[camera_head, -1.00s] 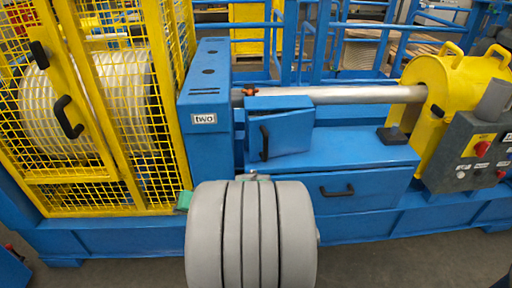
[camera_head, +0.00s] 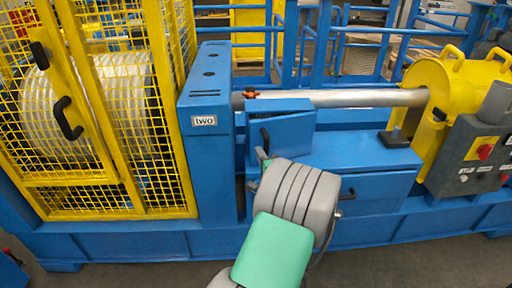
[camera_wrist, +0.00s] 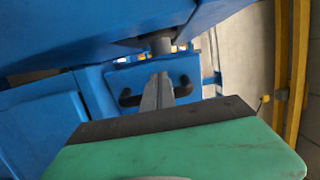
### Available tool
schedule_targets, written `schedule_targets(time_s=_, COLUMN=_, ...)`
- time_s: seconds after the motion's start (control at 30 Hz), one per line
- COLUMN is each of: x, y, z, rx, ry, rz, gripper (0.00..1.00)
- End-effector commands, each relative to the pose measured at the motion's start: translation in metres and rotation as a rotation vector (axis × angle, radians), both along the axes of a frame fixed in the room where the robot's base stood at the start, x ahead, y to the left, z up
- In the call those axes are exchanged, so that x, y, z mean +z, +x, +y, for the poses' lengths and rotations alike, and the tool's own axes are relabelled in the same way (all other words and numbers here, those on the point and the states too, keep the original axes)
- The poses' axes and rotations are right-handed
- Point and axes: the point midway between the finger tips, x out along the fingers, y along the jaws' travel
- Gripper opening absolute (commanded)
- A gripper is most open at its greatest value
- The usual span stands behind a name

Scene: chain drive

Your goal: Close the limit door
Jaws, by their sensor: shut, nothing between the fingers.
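A small blue box (camera_head: 279,105) stands beside the "two" column, under the steel rod. Its front door (camera_head: 289,133), which I take for the limit door, hangs at an angle, partly open. The door's black handle (camera_head: 266,139) is on its left side. In the head view my grey and green wrist covers the area below the door, and the fingertips are mostly hidden. In the wrist view my gripper (camera_wrist: 158,92) is shut and empty, in front of a blue panel with a black handle (camera_wrist: 128,97). I cannot tell whether the fingers touch it.
A yellow mesh cage (camera_head: 110,120) stands at the left. A yellow housing (camera_head: 440,80) and a grey control box (camera_head: 470,155) are at the right. The floor in front is clear.

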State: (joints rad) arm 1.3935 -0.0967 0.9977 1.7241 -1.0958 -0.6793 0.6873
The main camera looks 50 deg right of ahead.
Motion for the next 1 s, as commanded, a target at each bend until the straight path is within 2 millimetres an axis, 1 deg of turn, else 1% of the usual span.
schedule_targets(time_s=0.03, x=0.0, y=0.01, z=-0.005, rx=0.005, ry=-0.001, rz=0.0, gripper=0.0)
schedule_targets(time_s=0.1, x=0.0, y=0.02, z=-0.012, rx=0.004, ry=-0.001, rz=0.0, gripper=0.0)
schedule_targets(time_s=0.23, x=0.0, y=0.032, z=-0.022, rx=0.002, ry=-0.001, rz=0.001, gripper=0.0)
schedule_targets(time_s=0.37, x=0.0, y=0.035, z=-0.025, rx=0.0, ry=0.001, rz=0.001, gripper=0.0)
schedule_targets(time_s=0.67, x=0.0, y=0.037, z=-0.026, rx=0.0, ry=0.001, rz=0.001, gripper=0.0)
schedule_targets(time_s=0.77, x=0.001, y=0.048, z=-0.031, rx=0.004, ry=0.0, rz=0.002, gripper=0.0)
schedule_targets(time_s=0.9, x=0.0, y=0.073, z=-0.044, rx=0.006, ry=-0.001, rz=0.002, gripper=0.0)
schedule_targets(time_s=1.0, x=0.0, y=0.085, z=-0.054, rx=0.003, ry=0.0, rz=0.002, gripper=0.0)
